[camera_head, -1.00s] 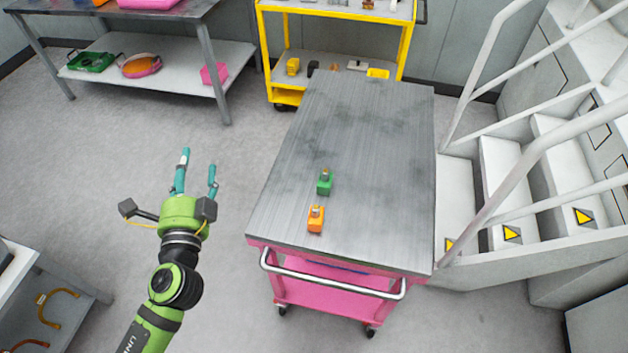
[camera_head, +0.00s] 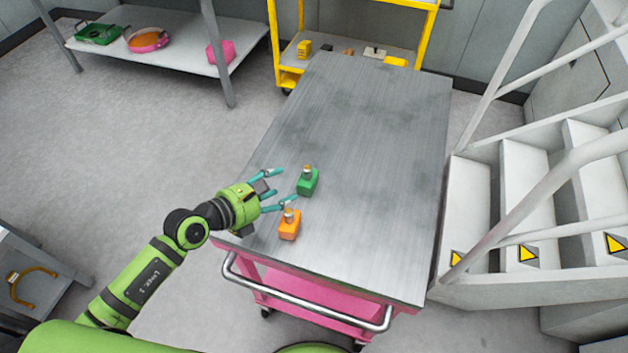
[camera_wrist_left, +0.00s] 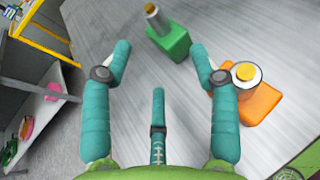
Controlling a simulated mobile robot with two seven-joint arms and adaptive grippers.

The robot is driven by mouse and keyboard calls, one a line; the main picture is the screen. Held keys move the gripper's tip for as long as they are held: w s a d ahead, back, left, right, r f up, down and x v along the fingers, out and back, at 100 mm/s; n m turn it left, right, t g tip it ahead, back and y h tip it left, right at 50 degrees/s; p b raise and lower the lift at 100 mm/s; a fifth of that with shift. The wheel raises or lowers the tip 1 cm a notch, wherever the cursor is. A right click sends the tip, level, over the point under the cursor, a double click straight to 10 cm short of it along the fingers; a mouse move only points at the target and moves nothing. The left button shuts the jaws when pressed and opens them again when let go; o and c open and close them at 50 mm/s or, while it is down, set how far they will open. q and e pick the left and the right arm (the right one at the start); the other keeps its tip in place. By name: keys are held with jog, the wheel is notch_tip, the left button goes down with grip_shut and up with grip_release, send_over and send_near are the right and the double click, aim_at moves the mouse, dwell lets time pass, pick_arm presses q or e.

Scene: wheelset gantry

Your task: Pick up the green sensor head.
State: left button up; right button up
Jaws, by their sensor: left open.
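The green sensor head (camera_head: 308,182), a green block with a metal cylinder on top, stands upright on the grey top of the pink cart (camera_head: 365,160). In the left wrist view the green sensor head (camera_wrist_left: 170,40) is ahead of the fingertips, between their lines and apart from them. My left gripper (camera_head: 281,187) is open and empty, just left of the green sensor head. It also shows in the left wrist view (camera_wrist_left: 160,70) with its teal fingers spread. My right gripper is not in view.
An orange sensor head (camera_head: 289,225) stands close by, beside one left finger. White stairs with railings (camera_head: 520,200) rise on the right. A yellow cart (camera_head: 287,78) and a shelf table (camera_head: 180,45) are behind. The cart top's far part is clear.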

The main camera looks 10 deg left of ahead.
aim_at(303, 175)
pick_arm(q)
jog(key=shift+w+d+f+p, duration=0.1)
jog(key=shift+w+d+p, duration=0.25)
jog(key=shift+w+d, duration=0.4)
jog(key=shift+w+d+f, duration=0.15)
jog(key=shift+w+d, duration=0.15)
jog(key=shift+w, duration=0.35)
jog(key=shift+p+x, duration=0.35)
jog(key=shift+x, duration=1.5)
jog(key=shift+s, duration=0.1)
jog(key=c, duration=0.9)
jog(key=shift+c, duration=0.3)
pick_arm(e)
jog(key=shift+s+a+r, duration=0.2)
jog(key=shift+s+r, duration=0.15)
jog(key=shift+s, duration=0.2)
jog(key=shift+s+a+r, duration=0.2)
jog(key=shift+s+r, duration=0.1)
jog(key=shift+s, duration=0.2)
